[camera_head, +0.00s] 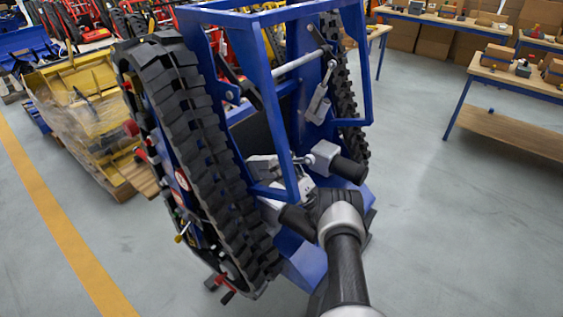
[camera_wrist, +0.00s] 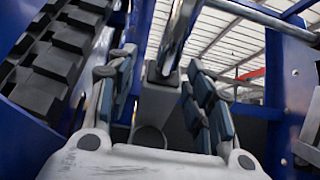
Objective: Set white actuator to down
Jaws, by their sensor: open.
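A small white-grey actuator (camera_head: 318,106) is mounted at a slant on the inner side of the blue frame, high on the right, in the head view. In the wrist view my gripper (camera_wrist: 160,78) is open, with a blue-grey padded finger on each side. A shiny light-grey rod (camera_wrist: 178,38) on a grey bracket stands beyond and between the fingers. I cannot tell whether this is the same actuator, and no finger clearly touches it. In the head view my arm reaches into the frame, and its end is partly hidden behind a blue bar.
The blue frame (camera_head: 292,128) of the tracked carrier surrounds my arm's end closely. A black rubber track (camera_head: 205,120) stands on the left, another on the right. A yellow machine (camera_head: 85,105) lies farther left. Workbenches (camera_head: 520,80) stand at the right; the floor between is clear.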

